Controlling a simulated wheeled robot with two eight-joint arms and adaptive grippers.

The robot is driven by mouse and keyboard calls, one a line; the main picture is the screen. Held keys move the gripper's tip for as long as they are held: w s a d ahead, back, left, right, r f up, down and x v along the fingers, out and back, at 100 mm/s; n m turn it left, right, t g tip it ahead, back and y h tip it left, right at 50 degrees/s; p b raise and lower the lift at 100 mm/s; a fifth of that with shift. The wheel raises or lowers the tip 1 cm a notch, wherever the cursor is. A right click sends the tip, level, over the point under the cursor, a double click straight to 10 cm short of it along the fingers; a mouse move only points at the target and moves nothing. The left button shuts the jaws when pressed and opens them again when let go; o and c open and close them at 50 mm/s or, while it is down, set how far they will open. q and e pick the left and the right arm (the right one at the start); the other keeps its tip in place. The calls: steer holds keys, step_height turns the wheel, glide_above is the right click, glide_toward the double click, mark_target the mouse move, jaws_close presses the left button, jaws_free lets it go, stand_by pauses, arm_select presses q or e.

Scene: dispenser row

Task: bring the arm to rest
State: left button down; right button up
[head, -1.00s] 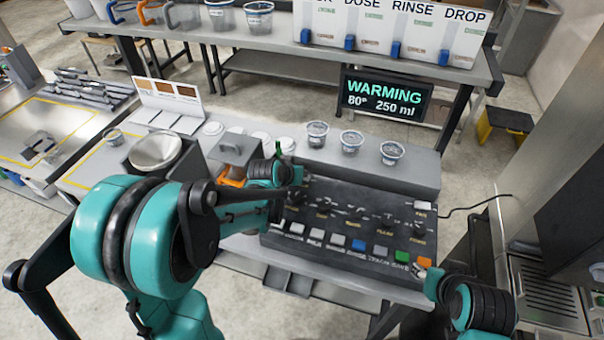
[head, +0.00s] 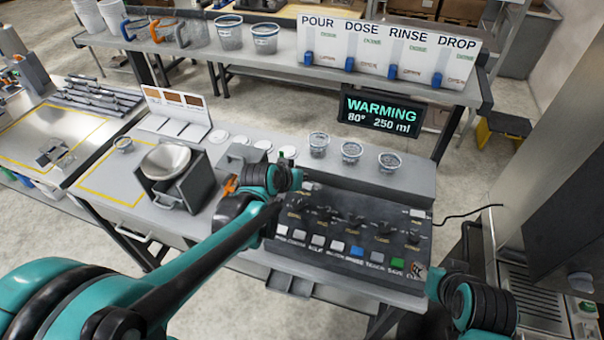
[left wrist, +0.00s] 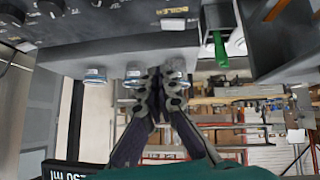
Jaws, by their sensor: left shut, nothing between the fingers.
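My left arm reaches in from the lower left in the head view, and its teal wrist (head: 270,178) is above the left end of the black control panel (head: 350,222). The fingers are mostly hidden there. In the left wrist view my left gripper (left wrist: 160,80) is shut and empty, with its dark fingers together. The panel edge and several small cups show beyond them. My right arm (head: 470,300) is folded at the lower right, near the panel's right corner. Its fingers are too unclear to judge.
A display (head: 381,110) reads WARMING, 80°, 250 ml. Three clear cups (head: 351,152) stand on the ledge behind the panel. A metal bowl (head: 166,160) sits in a grey holder to the left. A back shelf holds jugs, tubs and a labelled board (head: 390,52).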

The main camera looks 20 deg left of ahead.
arm_select(q)
steer(key=shift+s, duration=0.1)
stand_by(0.5)
steer(key=s+f+g+b, duration=0.1)
steer(key=s+f+b, duration=0.1)
steer(key=s, duration=0.7)
steer(key=s+f+g+y+b, duration=0.1)
steer(key=s+f+b, duration=0.2)
steer(key=s, duration=0.7)
steer(key=shift+a+y+b, duration=0.15)
steer(key=shift+y+b, duration=0.15)
steer(key=shift+b, duration=0.5)
steer(key=shift+f, duration=0.1)
